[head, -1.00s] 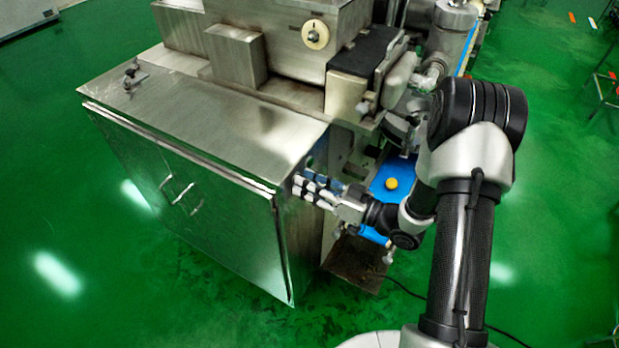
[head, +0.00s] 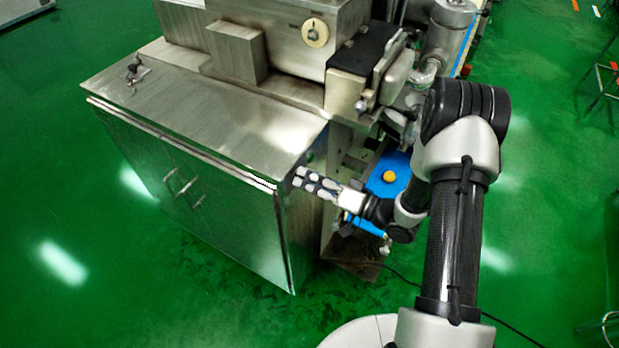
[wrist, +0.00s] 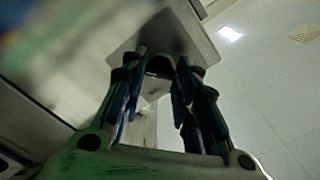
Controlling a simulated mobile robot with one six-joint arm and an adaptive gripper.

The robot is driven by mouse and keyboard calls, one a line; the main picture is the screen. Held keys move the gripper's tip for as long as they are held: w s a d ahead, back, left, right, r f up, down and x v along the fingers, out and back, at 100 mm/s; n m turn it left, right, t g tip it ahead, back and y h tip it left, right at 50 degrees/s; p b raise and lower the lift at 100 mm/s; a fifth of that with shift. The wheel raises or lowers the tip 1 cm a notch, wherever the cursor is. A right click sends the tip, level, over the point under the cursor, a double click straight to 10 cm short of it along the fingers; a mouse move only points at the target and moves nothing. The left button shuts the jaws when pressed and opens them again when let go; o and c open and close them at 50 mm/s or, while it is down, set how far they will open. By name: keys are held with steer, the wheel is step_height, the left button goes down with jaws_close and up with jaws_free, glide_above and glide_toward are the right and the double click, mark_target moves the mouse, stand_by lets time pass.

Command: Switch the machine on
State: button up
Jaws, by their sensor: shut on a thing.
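The machine is a steel cabinet (head: 200,115) with a steel housing (head: 285,30) on top. My gripper (head: 300,177) is at the cabinet's right side, below the top's edge, its fingers pointing left. In the wrist view, my gripper's fingers (wrist: 162,68) are closed in on a small dark rounded knob (wrist: 158,66) on a flat metal plate (wrist: 185,35). The fingers hide its sides, and I cannot read its position. In the head view the knob is hidden. A cream round dial (head: 315,33) is on the housing's front.
A blue belt (head: 397,170) with a yellow round piece (head: 389,177) lies behind my forearm. A cable (head: 420,290) runs over the green floor. The floor in front of the cabinet is clear.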

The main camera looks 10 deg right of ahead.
stand_by(0.3)
steer(key=o, duration=1.1)
steer(key=shift+c, duration=0.2)
steer(key=v, duration=1.2)
